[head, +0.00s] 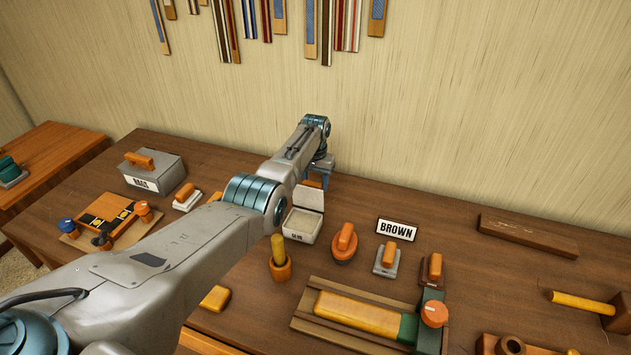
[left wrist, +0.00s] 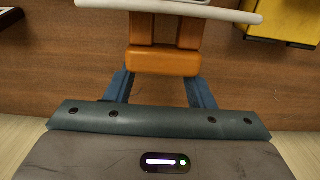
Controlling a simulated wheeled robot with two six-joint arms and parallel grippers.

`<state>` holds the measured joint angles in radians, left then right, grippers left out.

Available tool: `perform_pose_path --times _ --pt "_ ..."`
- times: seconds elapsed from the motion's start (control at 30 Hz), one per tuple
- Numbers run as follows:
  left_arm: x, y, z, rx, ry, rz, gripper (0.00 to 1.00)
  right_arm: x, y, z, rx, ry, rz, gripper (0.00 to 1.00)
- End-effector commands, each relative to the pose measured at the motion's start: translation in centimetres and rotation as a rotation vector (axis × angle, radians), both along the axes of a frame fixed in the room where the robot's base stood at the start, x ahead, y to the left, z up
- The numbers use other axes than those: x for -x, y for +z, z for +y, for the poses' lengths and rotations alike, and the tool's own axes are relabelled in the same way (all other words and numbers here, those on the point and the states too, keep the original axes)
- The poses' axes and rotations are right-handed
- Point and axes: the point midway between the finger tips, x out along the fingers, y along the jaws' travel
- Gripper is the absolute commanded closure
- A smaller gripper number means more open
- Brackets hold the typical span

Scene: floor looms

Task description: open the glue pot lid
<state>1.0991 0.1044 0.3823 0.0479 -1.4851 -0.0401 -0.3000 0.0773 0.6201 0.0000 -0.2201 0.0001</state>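The glue pot (head: 300,228) appears to be the small pale box with a dark front label, right of my left forearm in the head view. Its lid (head: 309,197) is raised at the back, its pale inner face towards the head camera. My left gripper (head: 318,178) is just behind the raised lid. In the left wrist view, its blue fingers (left wrist: 160,90) are spread apart at an orange handle (left wrist: 163,60) joined by two posts to the pale lid edge (left wrist: 170,9). Whether the fingertips touch the handle I cannot tell. My right gripper is out of view.
A grey box with an orange handle (head: 152,173) stands left of my arm. An orange cup (head: 280,267) is in front of the pot. Orange-handled tools (head: 345,243) and a BROWN sign (head: 397,229) stand to its right. The wall is close behind the bench.

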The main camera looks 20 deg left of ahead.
Motion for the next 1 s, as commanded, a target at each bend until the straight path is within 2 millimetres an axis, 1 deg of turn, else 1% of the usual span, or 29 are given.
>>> perform_pose_path --times 0.03,0.1,0.13,0.4,0.53,0.67,0.8,1.0 --pt "0.0 0.1 0.0 0.000 0.000 -0.001 0.41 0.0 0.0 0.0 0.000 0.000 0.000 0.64" --pt "0.0 0.1 0.0 0.000 0.000 -0.001 0.27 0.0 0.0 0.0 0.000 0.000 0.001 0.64" --pt "0.0 0.1 0.0 0.000 0.000 -0.001 0.24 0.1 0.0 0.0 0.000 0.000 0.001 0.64" --pt "-0.1 0.2 0.0 0.000 0.000 -0.002 0.24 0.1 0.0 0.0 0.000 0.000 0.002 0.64" --pt "-0.1 1.0 0.1 -0.001 0.000 -0.003 0.24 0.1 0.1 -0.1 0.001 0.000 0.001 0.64" --pt "-0.1 2.9 0.0 -0.001 0.000 -0.006 0.24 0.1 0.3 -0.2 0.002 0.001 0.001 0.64" --pt "-0.2 5.7 0.0 -0.001 0.000 -0.007 0.24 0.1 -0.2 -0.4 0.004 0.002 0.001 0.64" --pt "-0.1 9.1 0.0 0.000 0.000 -0.004 0.24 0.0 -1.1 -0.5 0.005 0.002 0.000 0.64"
